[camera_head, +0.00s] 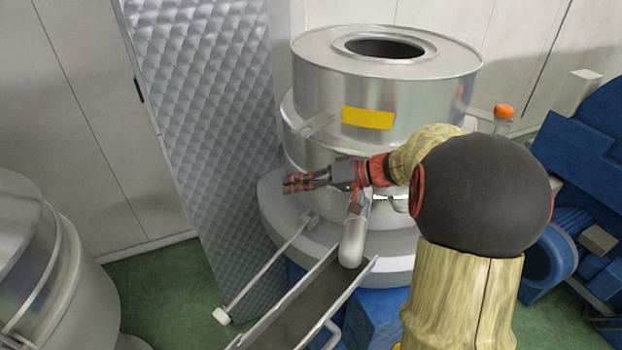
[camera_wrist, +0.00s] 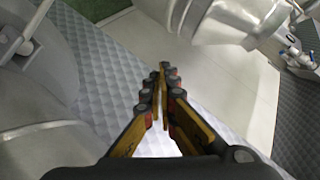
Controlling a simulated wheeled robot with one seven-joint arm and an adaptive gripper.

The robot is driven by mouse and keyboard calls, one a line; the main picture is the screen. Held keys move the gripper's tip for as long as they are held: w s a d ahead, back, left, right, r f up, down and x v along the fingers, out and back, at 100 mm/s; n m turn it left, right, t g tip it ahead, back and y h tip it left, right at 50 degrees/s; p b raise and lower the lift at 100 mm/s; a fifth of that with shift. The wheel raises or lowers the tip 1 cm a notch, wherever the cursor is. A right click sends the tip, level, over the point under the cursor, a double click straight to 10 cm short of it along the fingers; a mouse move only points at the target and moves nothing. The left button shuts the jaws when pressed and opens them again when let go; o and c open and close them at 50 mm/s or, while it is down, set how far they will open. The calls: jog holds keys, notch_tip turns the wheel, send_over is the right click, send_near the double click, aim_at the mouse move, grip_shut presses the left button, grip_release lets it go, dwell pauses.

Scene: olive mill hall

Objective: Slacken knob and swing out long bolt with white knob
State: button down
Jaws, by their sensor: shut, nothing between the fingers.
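The long bolt (camera_head: 267,268) is a thin pale rod at the front left of the steel machine (camera_head: 385,80). It slants out and down to the left from a bracket (camera_head: 311,219) on the machine's lower rim. The white knob (camera_head: 221,315) is at its outer end, clear of the machine's wall. My gripper (camera_head: 288,184) is in front of the drum's left side, above the bolt's bracket and apart from the white knob. In the wrist view its fingers (camera_wrist: 163,72) are together and empty. The white knob cannot be made out for certain there.
A spout (camera_head: 352,240) and a sloping open chute (camera_head: 310,300) are below my gripper. A quilted metal panel (camera_head: 205,110) stands behind on the left. Another bolt with an orange knob (camera_head: 504,111) is at the right. A steel vessel (camera_head: 55,270) stands at the lower left.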

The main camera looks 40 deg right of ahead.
jog(key=shift+s+a+f, duration=0.15)
jog(key=shift+a+f, duration=0.95)
jog(key=shift+a, duration=0.2)
jog(key=s+a+f+n+h+b, duration=0.2)
jog(key=a+f+b, duration=0.5)
jog(key=b, duration=1.2)
jog(key=shift+s+a+f+n+h, duration=0.2)
jog(key=shift+a+f+n+h, duration=0.3)
jog(key=shift+h, duration=0.4)
jog(key=shift+r, duration=0.3)
